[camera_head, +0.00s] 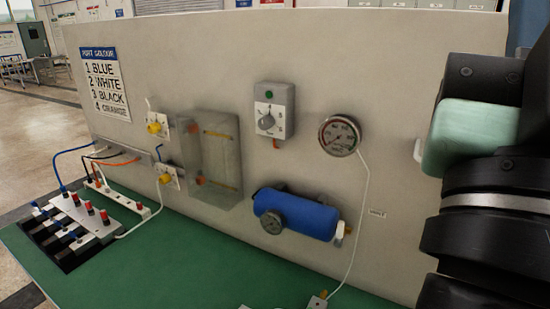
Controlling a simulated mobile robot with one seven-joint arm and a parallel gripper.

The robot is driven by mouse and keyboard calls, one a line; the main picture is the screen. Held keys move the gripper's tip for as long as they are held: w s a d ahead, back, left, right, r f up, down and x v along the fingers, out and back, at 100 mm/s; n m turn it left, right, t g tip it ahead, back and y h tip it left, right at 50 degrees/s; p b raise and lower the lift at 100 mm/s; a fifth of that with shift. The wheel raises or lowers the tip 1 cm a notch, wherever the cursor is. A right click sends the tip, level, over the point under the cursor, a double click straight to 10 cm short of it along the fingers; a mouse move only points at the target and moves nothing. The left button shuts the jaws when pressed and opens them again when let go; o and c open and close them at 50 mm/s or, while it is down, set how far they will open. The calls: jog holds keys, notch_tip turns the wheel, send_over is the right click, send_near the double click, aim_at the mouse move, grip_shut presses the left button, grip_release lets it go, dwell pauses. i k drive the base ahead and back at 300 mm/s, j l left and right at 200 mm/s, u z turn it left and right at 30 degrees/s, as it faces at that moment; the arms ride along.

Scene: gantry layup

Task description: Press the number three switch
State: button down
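A bank of several switches (72,232), dark with pale bars and small red and dark knobs, sits on the green bench at the far left. I cannot read any numbers on it. A white strip (126,201) with red caps lies beside it. Blue (57,168), black and orange (118,164) wires run from the panel to this area; where each ends is too small to tell. A sign (104,82) on the panel reads "Port colour: 1 blue, 2 white, 3 black, 4 orange". My gripper's fingers are not in view; dark links of my arm fill the right edge.
The upright beige panel (300,60) carries a clear box (210,158), a grey dial switch (272,110), a gauge (339,135) and a blue cylinder (297,212). Yellow-knobbed valves (158,124) stick out. The front of the green bench (170,270) is mostly bare.

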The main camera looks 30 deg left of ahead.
aim_at(57, 222)
jog(key=j, duration=0.6)
jog(key=k+j+z, duration=0.15)
jog(key=j, duration=1.1)
jog(key=k+j+z, duration=0.1)
jog(key=j, duration=0.5)
jog(key=k+j, duration=0.15)
jog(key=j, duration=0.45)
jog(key=k+j+z, duration=0.15)
jog(key=j, duration=0.45)
jog(key=k+j, duration=0.1)
jog(key=j, duration=0.45)
jog(key=k+j+z, duration=0.1)
jog(key=j, duration=0.5)
